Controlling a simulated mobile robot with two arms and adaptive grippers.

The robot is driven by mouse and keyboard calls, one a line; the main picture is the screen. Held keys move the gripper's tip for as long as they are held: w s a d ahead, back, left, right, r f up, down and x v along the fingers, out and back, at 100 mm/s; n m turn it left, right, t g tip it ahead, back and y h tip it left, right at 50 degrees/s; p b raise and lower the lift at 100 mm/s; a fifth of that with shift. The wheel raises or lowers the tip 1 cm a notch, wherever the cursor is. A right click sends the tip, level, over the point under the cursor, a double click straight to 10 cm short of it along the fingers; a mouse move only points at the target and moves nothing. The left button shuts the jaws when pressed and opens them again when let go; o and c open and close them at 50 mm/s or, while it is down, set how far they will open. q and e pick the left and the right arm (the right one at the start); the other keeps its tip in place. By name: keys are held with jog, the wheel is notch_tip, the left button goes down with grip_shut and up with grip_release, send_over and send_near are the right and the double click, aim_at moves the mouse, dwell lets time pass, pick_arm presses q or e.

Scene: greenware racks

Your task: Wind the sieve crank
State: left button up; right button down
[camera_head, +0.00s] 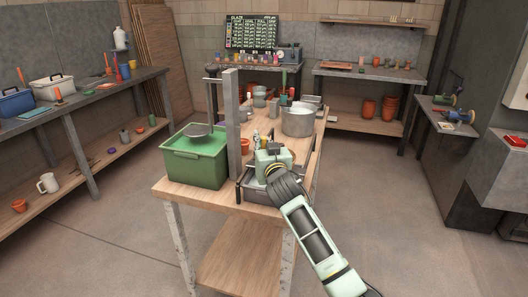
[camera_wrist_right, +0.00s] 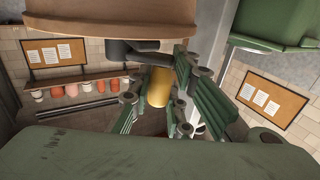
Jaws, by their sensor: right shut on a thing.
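In the right wrist view a yellow cylindrical handle (camera_wrist_right: 158,88) hangs from a dark grey crank arm (camera_wrist_right: 128,48) below a brown body (camera_wrist_right: 110,20). My right gripper (camera_wrist_right: 160,95) has its green fingers on both sides of the handle and is shut on it. My left gripper is not in view.
A green tub (camera_head: 193,168) with a grey round pan (camera_head: 199,131) above it stands left of a tall grey post (camera_head: 232,125). A metal pot (camera_head: 298,121) and small items stand farther back on the table (camera_head: 215,206). The floor (camera_head: 420,220) at right is clear.

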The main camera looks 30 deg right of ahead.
jog(key=shift+w+f+m+g+h+b, duration=0.15)
jog(key=shift+m+g+h+b, duration=0.2)
jog(key=shift+h+b, duration=0.2)
jog(key=shift+w+f+m+g+h+b, duration=0.15)
jog(key=shift+m+g+h+b, duration=0.1)
jog(key=shift+m+h+b, duration=0.25)
jog(key=shift+d+r+m+h+b, duration=0.2)
jog(key=shift+r+m+h+b, duration=0.05)
jog(key=shift+h+b, duration=0.2)
jog(key=c, duration=1.7)
grip_release()
jog(key=shift+s+a, duration=0.25)
jog(key=v, duration=1.1)
jog(key=shift+s+r, duration=0.15)
jog(key=shift+r, duration=0.05)
jog(key=shift+a, duration=0.1)
